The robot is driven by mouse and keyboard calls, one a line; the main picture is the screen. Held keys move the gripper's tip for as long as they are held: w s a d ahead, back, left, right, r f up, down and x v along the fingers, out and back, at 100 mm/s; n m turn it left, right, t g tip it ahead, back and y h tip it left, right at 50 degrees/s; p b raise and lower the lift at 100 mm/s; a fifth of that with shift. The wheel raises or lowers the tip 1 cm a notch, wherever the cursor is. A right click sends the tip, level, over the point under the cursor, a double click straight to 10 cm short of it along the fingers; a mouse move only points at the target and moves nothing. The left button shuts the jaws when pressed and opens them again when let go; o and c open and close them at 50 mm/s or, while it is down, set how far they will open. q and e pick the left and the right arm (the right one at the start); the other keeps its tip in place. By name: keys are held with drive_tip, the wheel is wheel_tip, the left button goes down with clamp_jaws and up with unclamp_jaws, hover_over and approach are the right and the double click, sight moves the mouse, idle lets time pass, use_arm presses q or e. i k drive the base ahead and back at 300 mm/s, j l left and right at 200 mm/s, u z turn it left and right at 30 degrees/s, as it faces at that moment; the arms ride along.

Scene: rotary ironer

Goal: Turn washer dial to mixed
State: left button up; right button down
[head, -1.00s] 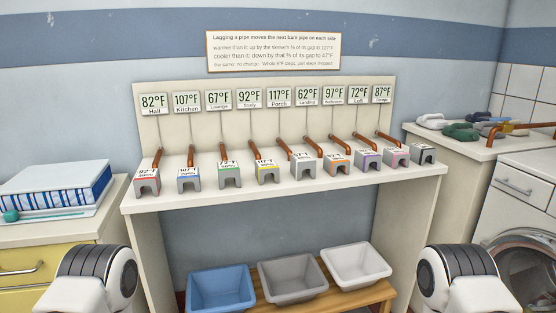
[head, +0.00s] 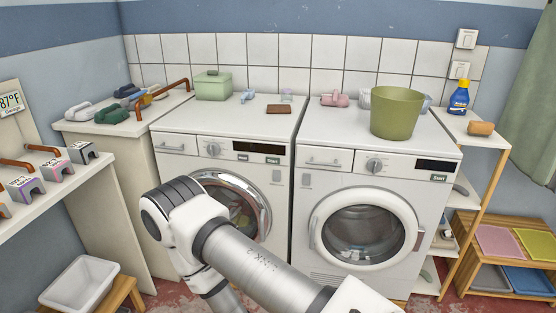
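Two white front-loading machines stand side by side. The left machine (head: 176,158) has a round dial (head: 213,149) left of its dark display and a Start button (head: 272,160). Some laundry shows behind its round door, partly hidden by my arm. The right machine (head: 318,195) has a similar dial (head: 375,165), a dark display and its own Start button (head: 438,177); its door is shut. The dial markings are too small to read, and I cannot tell which machine is the washer. One of my arms crosses the front of the left machine; no gripper shows.
An olive tub (head: 397,112) stands on the right machine and a green box (head: 212,86) on the left one. A wooden shelf (head: 465,180) with a blue bottle (head: 459,98) stands at right. A white bin (head: 80,283) sits low at left.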

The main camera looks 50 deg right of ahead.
sight(213, 148)
drive_tip(key=z, duration=1.5)
